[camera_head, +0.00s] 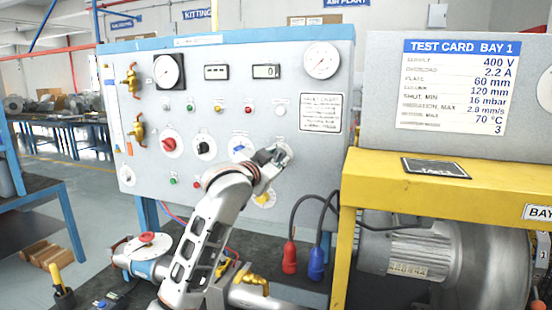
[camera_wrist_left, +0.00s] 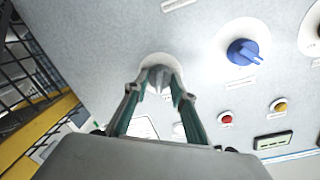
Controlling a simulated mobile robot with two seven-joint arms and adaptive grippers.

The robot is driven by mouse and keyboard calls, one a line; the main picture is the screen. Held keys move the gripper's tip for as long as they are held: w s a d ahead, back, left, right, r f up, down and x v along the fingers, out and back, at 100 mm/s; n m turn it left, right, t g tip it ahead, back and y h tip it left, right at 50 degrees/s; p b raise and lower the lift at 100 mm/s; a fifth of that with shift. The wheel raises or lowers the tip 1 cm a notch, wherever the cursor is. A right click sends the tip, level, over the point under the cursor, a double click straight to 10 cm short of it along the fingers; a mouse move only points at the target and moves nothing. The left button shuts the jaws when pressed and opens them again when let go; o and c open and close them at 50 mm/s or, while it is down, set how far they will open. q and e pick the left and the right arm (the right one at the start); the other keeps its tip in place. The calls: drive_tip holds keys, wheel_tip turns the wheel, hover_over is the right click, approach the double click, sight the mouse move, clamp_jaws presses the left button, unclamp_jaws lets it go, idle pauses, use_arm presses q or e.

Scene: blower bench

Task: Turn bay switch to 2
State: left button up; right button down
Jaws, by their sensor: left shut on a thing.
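A grey rotary switch (camera_wrist_left: 157,76) on a round white plate is on the panel, between my left gripper's fingertips in the left wrist view. In the head view its white plate (camera_head: 285,149) shows only in part behind the gripper. My left gripper (camera_head: 271,157) reaches up to the panel face and is shut on this switch. Its fingers (camera_wrist_left: 158,86) touch the switch from both sides. The label at this switch is too small to read, so I cannot tell which position it points to. My right gripper is not in view.
The control panel (camera_head: 225,100) also carries a blue switch (camera_head: 240,148), a black switch (camera_head: 204,147), a red switch (camera_head: 169,144) and a yellow one (camera_head: 263,198). A red plug (camera_head: 289,258) and a blue plug (camera_head: 316,263) stand below. A yellow frame (camera_head: 450,190) is at right.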

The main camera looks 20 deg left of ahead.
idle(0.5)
use_arm(q)
drive_tip(key=o, duration=1.1)
drive_tip(key=shift+s, duration=0.1)
drive_tip(key=s, duration=0.7)
drive_tip(key=s+a, duration=0.1)
drive_tip(key=s, duration=0.3)
drive_tip(key=shift+s+r, duration=0.3)
drive_tip(key=shift+s, duration=0.05)
